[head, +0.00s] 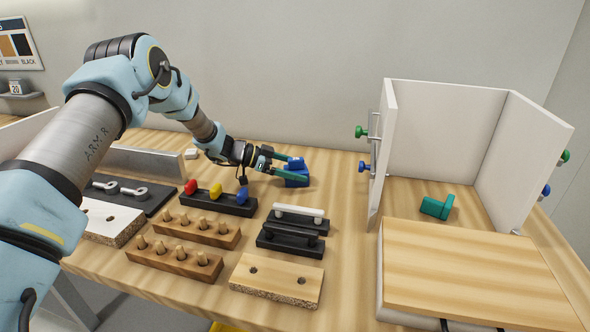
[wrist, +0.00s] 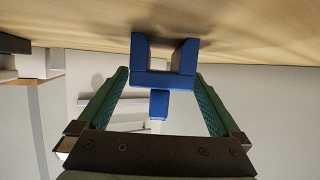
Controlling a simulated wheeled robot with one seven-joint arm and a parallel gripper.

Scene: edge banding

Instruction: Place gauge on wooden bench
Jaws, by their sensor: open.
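A blue slotted block (head: 299,166), which looks like the gauge, stands on the wooden bench (head: 345,190) toward the back wall. It also shows in the wrist view (wrist: 165,80), with two prongs against the bench surface and a short stub pointing back toward my gripper. My gripper (head: 290,169) is open, its two green fingers reaching sideways to the block. In the wrist view the fingers (wrist: 161,76) lie on either side of the block's stub end, with a visible gap on both sides. The block's far side is hidden.
A teal L-shaped block (head: 437,207) lies inside the white-walled cabinet (head: 445,130) at right. A rack with coloured knobs (head: 217,199), wooden peg blocks (head: 196,229), black handle holders (head: 292,240) and a drilled board (head: 277,280) fill the front left. Bench between block and cabinet is clear.

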